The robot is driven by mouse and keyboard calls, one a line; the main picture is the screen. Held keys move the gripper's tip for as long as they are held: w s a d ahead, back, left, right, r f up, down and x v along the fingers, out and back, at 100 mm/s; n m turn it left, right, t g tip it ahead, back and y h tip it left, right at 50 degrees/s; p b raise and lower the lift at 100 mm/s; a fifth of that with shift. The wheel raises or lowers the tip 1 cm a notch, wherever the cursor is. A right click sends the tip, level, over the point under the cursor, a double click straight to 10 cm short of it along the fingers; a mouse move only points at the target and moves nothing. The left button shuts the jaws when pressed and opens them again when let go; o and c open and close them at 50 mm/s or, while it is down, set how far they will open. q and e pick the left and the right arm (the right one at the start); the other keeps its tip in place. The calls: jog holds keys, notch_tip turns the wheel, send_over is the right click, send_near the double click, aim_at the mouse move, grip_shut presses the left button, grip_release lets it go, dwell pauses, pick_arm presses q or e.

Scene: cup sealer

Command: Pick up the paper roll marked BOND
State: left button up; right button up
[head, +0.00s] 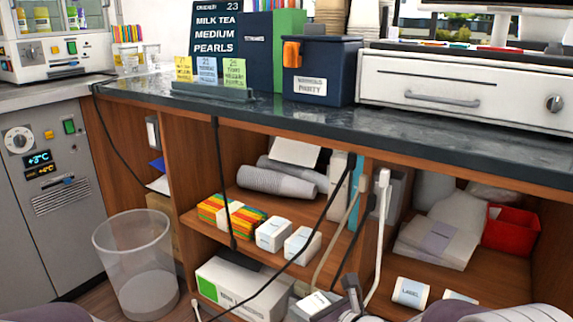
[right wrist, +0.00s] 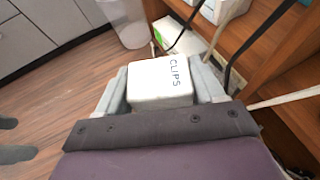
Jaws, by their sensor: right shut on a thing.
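My right gripper (right wrist: 162,102) is shut on a white box marked CLIPS (right wrist: 160,80), with a grey finger on either side of it. In the head view my right gripper (head: 345,303) shows at the bottom edge, with the white box (head: 315,304) beside it, in front of the lower shelf. No readable BOND mark shows in either view. A white roll marked LABEL (head: 411,292) stands on the right shelf. Two white packs with small, unreadable print, one on the left (head: 273,235) and one on the right (head: 302,246), sit on the middle shelf. My left gripper is not in view.
Black and white cables (head: 325,205) hang across the shelf openings. A red bin (head: 511,231) and paper stacks (head: 437,240) fill the right shelf. A clear waste bin (head: 135,262) stands on the floor at left. The dark counter (head: 330,118) overhangs the shelves.

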jog(key=w+d+m+t+h+p, duration=0.15)
jog(key=d+m+h+p, duration=0.35)
jog(key=d, duration=0.9)
jog(key=s+r+p, duration=0.2)
jog(key=r+p, duration=0.9)
jog(key=p, duration=0.1)
jog(key=s+r+n+y+p, duration=0.1)
jog(key=s+r+p, duration=0.2)
jog(key=r+p, duration=0.9)
jog(key=s+r+p, duration=0.2)
jog(key=r+p, duration=1)
jog(key=p, duration=0.2)
jog(key=shift+s+a+r, duration=0.15)
jog(key=shift+s+a, duration=0.15)
